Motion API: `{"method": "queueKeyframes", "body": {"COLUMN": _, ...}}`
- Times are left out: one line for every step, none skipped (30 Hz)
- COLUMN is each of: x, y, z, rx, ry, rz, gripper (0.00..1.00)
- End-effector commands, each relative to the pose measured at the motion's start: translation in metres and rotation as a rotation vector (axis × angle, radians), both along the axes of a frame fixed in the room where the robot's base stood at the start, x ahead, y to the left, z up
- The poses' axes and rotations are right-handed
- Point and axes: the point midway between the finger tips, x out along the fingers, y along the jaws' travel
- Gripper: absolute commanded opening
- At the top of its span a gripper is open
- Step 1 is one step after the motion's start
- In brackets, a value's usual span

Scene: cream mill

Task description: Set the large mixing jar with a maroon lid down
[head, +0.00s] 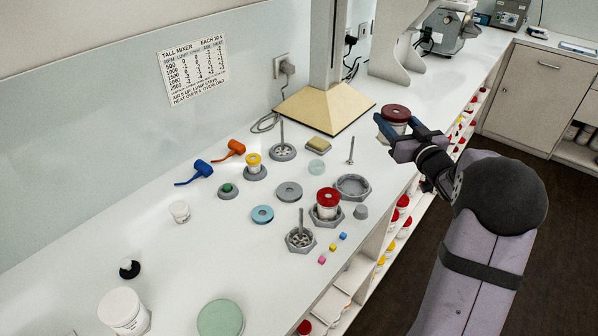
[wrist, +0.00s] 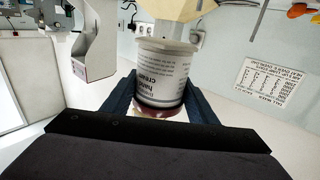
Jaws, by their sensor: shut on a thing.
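The large mixing jar with a maroon lid (head: 397,113) is held upright at the far right of the counter in the head view. In the wrist view its white printed body (wrist: 162,72) is in the middle, with the maroon lid at the lower end. My gripper (head: 402,141) is shut on the jar, with a dark blue finger on each side. The fingers hide much of the jar's body in the head view. I cannot tell whether its base touches the counter.
The white counter (head: 100,235) has bare space at its left. A mixer stand with a cream base (head: 322,108) is left of the jar. A red-lidded jar (head: 327,203), an empty hexagonal holder (head: 352,187) and several small parts stand nearer. Shelves lie under the front edge.

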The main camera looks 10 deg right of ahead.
Motion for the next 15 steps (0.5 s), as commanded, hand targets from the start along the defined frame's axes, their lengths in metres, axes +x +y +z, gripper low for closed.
{"method": "queueKeyframes", "body": {"x": 0.0, "y": 0.0, "z": -0.015, "rx": -0.001, "ry": -0.003, "rz": -0.001, "gripper": 0.24}}
{"method": "queueKeyframes", "body": {"x": 0.0, "y": -0.001, "z": -0.02, "rx": -0.001, "ry": -0.004, "rz": -0.001, "gripper": 0.24}}
{"method": "queueKeyframes", "body": {"x": 0.0, "y": -0.001, "z": -0.026, "rx": -0.002, "ry": -0.005, "rz": -0.001, "gripper": 0.24}}
{"method": "queueKeyframes", "body": {"x": 0.0, "y": -0.001, "z": -0.03, "rx": -0.003, "ry": -0.006, "rz": -0.001, "gripper": 0.24}}
{"method": "queueKeyframes", "body": {"x": 0.0, "y": -0.001, "z": -0.034, "rx": -0.004, "ry": -0.007, "rz": -0.001, "gripper": 0.24}}
{"method": "queueKeyframes", "body": {"x": 0.0, "y": -0.001, "z": -0.039, "rx": -0.006, "ry": -0.008, "rz": 0.0, "gripper": 0.24}}
{"method": "queueKeyframes", "body": {"x": 0.0, "y": -0.001, "z": -0.043, "rx": -0.007, "ry": -0.009, "rz": 0.0, "gripper": 0.24}}
{"method": "queueKeyframes", "body": {"x": 0.0, "y": -0.001, "z": -0.045, "rx": -0.009, "ry": -0.009, "rz": 0.0, "gripper": 0.24}}
{"method": "queueKeyframes", "body": {"x": 0.0, "y": -0.001, "z": -0.049, "rx": -0.01, "ry": -0.011, "rz": 0.001, "gripper": 0.24}}
{"method": "queueKeyframes", "body": {"x": 0.0, "y": -0.001, "z": -0.051, "rx": -0.011, "ry": -0.011, "rz": 0.001, "gripper": 0.24}}
{"method": "queueKeyframes", "body": {"x": 0.0, "y": -0.001, "z": -0.052, "rx": -0.012, "ry": -0.011, "rz": 0.002, "gripper": 0.24}}
{"method": "queueKeyframes", "body": {"x": 0.0, "y": -0.001, "z": -0.053, "rx": -0.013, "ry": -0.011, "rz": 0.003, "gripper": 0.24}}
{"method": "queueKeyframes", "body": {"x": 0.0, "y": -0.001, "z": -0.054, "rx": -0.013, "ry": -0.011, "rz": 0.004, "gripper": 0.24}}
{"method": "queueKeyframes", "body": {"x": 0.0, "y": 0.0, "z": -0.054, "rx": -0.014, "ry": -0.01, "rz": 0.004, "gripper": 0.24}}
{"method": "queueKeyframes", "body": {"x": 0.0, "y": 0.0, "z": -0.051, "rx": -0.01, "ry": -0.005, "rz": 0.009, "gripper": 0.24}}
